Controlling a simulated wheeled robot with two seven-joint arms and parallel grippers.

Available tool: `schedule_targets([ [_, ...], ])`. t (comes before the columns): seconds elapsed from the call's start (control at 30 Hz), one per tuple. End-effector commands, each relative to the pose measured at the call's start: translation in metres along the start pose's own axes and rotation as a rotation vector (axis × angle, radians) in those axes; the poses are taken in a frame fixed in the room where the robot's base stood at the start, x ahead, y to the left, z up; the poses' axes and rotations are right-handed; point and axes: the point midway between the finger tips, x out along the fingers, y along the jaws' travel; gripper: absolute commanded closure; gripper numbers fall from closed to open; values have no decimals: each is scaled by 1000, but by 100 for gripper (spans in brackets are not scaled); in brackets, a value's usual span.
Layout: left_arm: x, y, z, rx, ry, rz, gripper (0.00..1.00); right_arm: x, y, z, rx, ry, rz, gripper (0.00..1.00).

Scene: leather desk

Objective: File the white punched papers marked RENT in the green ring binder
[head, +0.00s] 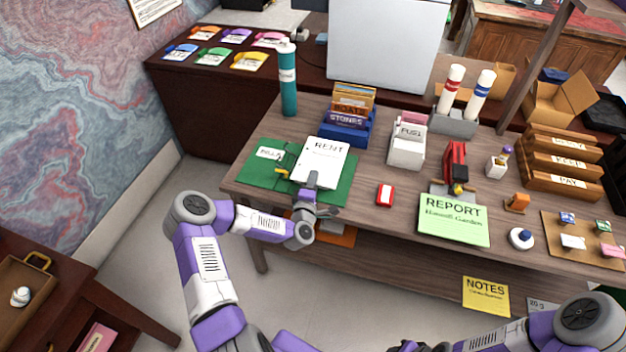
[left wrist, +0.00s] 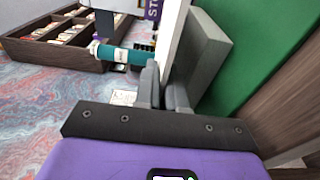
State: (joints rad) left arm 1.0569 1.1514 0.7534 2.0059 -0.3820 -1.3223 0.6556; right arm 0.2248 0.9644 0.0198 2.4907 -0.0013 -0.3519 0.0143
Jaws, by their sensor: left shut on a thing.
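The green ring binder (head: 254,177) lies open on the desk's left end, with a white label on its left part and rings near the middle. The white punched papers marked RENT (head: 322,158) are over its right half, beside the rings. My left gripper (head: 312,181) is shut on the near edge of these papers. In the left wrist view the papers (left wrist: 173,35) show edge-on between the fingers (left wrist: 165,85), and the binder's green cover (left wrist: 262,50) is at right. I cannot tell whether the rings pass through the holes. Only a dark part of my right gripper (head: 408,346) shows at the bottom edge.
A red and white block (head: 385,194) and a green REPORT sheet (head: 453,222) lie to the right. The desk between block and binder is clear.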

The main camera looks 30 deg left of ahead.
Motion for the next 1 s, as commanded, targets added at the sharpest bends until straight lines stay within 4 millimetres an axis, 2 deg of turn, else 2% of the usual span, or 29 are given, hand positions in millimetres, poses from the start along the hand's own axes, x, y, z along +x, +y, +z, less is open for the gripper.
schedule_targets([
  [0.87,0,-18,0,0,0,1,100,15,6,-1,0,0,0,66],
  [0.9,0,-18,0,0,0,1,86,15,6,-1,0,0,0,66],
  [1.0,0,-18,0,0,0,0,71,14,5,-1,0,0,0,66],
])
